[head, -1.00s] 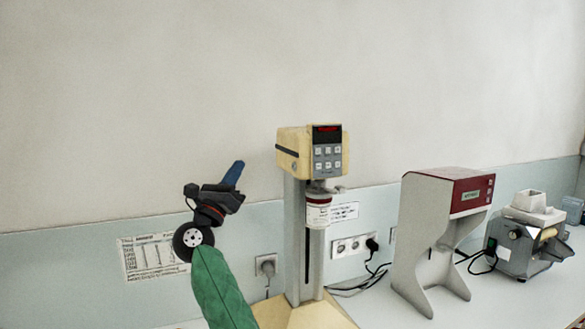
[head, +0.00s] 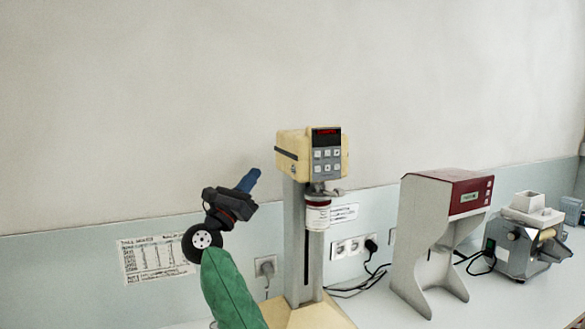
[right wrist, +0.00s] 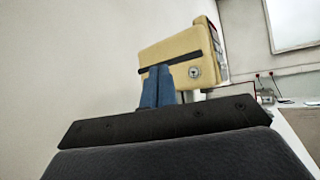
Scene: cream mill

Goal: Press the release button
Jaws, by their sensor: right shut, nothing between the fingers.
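The cream instrument head (head: 295,155) sits on a grey column, with a red display and a keypad of several small buttons (head: 327,160) on its front. Which one is the release button I cannot read. In the right wrist view, the side of the cream head (right wrist: 170,48) shows a black band and a small round fitting (right wrist: 194,72). My right gripper (head: 252,178), with blue fingers, is shut and empty, left of the head. In the head view a gap shows between them. In the wrist view its fingertips (right wrist: 158,70) overlap the head's side; contact cannot be told. My left gripper is out of view.
A probe holder (head: 317,215) hangs below the head. Sockets (head: 350,247) with cables are on the wall behind. A red and grey device (head: 430,235) and a grey mill (head: 525,245) stand to the right on the bench. The space above is free.

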